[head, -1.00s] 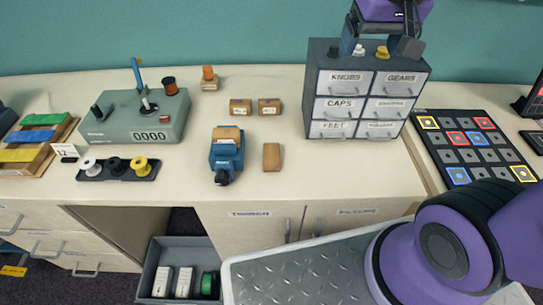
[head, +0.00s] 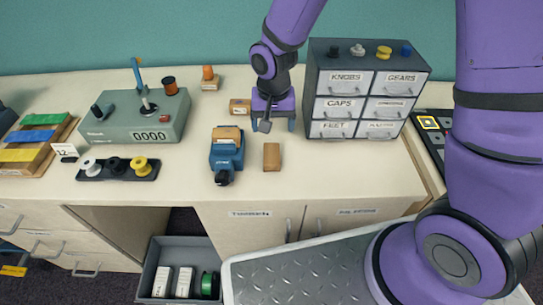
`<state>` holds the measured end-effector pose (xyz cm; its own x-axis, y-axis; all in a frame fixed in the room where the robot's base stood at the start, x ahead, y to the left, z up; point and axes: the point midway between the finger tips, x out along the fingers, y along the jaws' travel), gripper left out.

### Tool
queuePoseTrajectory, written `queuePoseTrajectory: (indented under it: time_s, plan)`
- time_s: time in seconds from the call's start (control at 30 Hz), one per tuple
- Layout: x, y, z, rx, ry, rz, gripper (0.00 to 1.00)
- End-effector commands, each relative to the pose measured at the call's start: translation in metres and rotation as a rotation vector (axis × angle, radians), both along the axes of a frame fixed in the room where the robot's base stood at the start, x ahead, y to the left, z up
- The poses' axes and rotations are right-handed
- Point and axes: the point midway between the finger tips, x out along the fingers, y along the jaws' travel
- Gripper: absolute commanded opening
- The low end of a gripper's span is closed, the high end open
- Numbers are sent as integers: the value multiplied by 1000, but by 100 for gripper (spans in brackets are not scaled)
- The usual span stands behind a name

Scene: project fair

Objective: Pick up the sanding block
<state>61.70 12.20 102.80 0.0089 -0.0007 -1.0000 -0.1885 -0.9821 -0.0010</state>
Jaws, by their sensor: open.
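A plain brown rectangular block (head: 272,157), which looks like the sanding block, lies on the light workbench (head: 330,178), just right of a blue vise-like tool (head: 224,158). My gripper (head: 273,126) points down over the bench, just behind the brown block in the picture. Its fingers are apart with nothing between them that I can see. The block is in full view and apart from the fingers. My gripper hides the right one of two small labelled boxes; the left box (head: 239,106) shows.
A drawer cabinet (head: 350,104) with knobs on top stands close right of my gripper. A grey-green counter device (head: 140,118) and a spool tray (head: 117,170) are at left. An orange-topped piece (head: 208,78) is behind. Bench right of the block is clear.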

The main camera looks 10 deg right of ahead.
Motion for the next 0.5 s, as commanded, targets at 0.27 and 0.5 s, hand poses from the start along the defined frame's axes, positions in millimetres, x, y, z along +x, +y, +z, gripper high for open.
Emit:
queuePoseTrajectory:
  time_s: [0.27, 0.5]
  plan:
    - [-1, 5, -28, -1, 14, -3, 81]
    - [-1, 5, -58, -1, 11, -4, 81]
